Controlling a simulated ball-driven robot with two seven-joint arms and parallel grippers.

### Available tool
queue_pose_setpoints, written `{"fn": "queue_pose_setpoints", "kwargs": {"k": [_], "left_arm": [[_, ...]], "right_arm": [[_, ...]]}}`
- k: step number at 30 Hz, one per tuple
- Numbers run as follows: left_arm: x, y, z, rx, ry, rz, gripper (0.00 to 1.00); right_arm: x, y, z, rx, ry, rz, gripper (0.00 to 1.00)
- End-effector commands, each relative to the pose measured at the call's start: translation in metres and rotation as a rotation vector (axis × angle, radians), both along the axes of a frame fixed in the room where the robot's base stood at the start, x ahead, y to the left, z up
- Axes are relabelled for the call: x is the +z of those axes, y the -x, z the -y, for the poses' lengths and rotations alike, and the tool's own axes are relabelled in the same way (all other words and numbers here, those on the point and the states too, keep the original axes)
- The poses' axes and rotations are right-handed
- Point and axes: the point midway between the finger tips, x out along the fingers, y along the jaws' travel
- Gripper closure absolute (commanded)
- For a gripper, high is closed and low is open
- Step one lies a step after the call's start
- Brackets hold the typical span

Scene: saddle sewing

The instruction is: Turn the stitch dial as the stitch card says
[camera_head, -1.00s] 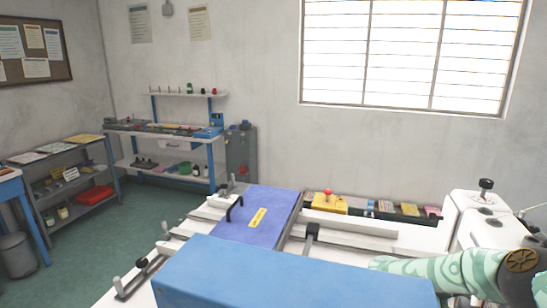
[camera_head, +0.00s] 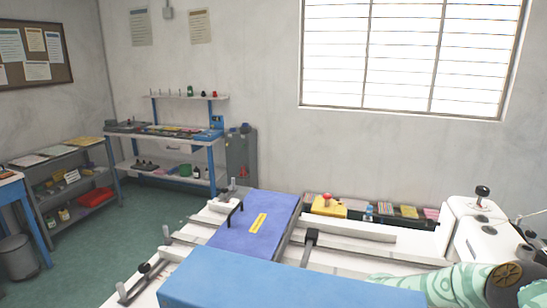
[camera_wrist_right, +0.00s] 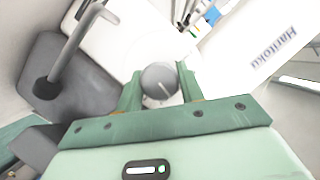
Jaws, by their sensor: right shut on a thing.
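The stitch dial (camera_wrist_right: 159,81) is a round grey knob with a pale line on its face, in the right wrist view. It sits on a white machine body. My right gripper (camera_wrist_right: 161,90) has its green fingers on either side of the dial and is shut on it. In the head view my right arm comes in at the lower right; its gripper and the dial cannot be made out there. The white sewing machine (camera_head: 482,215) stands at the right with a dark knob on top. I cannot pick out the stitch card. My left gripper is out of view.
A blue block (camera_head: 285,285) fills the front of the bench. Behind it lie a purple-blue plate (camera_head: 245,232) with a black handle and white rails. A yellow box with a red knob (camera_head: 328,205) stands near the wall. Shelves (camera_head: 165,135) stand farther back left.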

Motion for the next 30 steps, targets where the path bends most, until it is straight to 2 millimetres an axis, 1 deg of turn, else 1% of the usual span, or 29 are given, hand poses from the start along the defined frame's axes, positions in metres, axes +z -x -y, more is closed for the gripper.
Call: {"fn": "queue_pose_setpoints", "kwargs": {"k": [11,18,22,30], "left_arm": [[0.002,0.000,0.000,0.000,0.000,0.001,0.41],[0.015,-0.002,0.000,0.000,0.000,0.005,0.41],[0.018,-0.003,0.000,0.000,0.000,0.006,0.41],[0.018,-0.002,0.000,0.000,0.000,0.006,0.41]], "right_arm": [[0.000,0.000,-0.001,0.002,0.006,0.019,0.88],[0.001,0.001,-0.001,0.002,0.054,0.169,0.88],[0.000,0.001,-0.001,0.002,0.079,0.249,0.88],[-0.002,0.001,-0.001,0.001,0.088,0.281,0.88]]}}
